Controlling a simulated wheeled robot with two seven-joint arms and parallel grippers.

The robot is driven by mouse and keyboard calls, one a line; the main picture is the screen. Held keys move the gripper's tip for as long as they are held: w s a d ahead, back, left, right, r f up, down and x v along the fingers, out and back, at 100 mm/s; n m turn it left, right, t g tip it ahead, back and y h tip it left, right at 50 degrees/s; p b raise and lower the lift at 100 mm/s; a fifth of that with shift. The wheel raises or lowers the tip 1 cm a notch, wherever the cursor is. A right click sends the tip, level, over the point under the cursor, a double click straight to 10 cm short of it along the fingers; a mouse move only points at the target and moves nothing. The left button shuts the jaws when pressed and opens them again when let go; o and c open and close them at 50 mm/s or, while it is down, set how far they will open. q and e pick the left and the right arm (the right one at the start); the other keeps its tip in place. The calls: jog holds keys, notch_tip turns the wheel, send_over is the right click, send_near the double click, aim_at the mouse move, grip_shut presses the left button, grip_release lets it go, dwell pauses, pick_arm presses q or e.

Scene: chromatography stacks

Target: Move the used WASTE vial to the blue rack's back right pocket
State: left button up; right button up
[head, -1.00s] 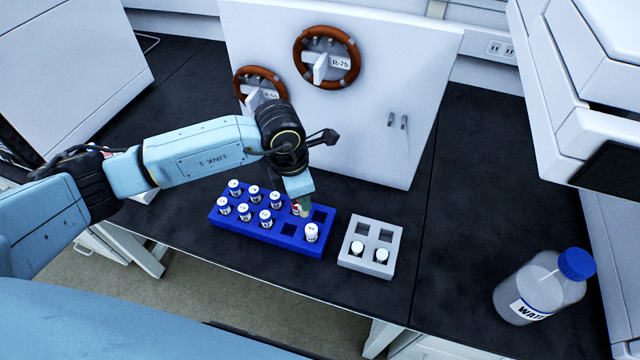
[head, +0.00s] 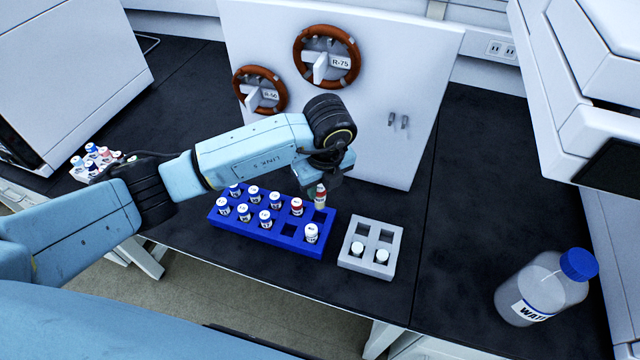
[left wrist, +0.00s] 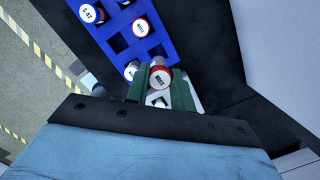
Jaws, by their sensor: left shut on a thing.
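My left gripper (head: 320,190) is shut on a WASTE vial (head: 320,198) with a red-rimmed white cap. The vial is upright over the back right pocket of the blue rack (head: 262,233); I cannot tell whether its bottom has entered the pocket. In the left wrist view the green fingers (left wrist: 158,86) grip this vial (left wrist: 160,77) from both sides. Another red-capped WASTE vial (head: 297,207) stands in the pocket to the left. A white-capped vial (head: 312,232) stands in the front right pocket. My right gripper is not in view.
Several white-capped vials (head: 254,194) fill the rack's left part; one front pocket (head: 288,229) is empty. A grey rack (head: 345,260) with two vials stands to the right. A blue-capped bottle (head: 540,290) is far right. A white panel (head: 390,90) rises behind.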

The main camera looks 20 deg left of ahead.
aim_at(320, 206)
pick_arm(q)
jog(key=shift+f+b, duration=1.75)
jog(key=shift+f, duration=0.35)
jog(key=shift+a, duration=0.1)
jog(key=shift+f, duration=0.1)
jog(key=shift+f+b, duration=0.7)
jog(key=shift+f, duration=0.35)
jog(key=shift+f, duration=0.1)
jog(key=shift+f+b, duration=0.3)
jog(key=shift+f, duration=0.1)
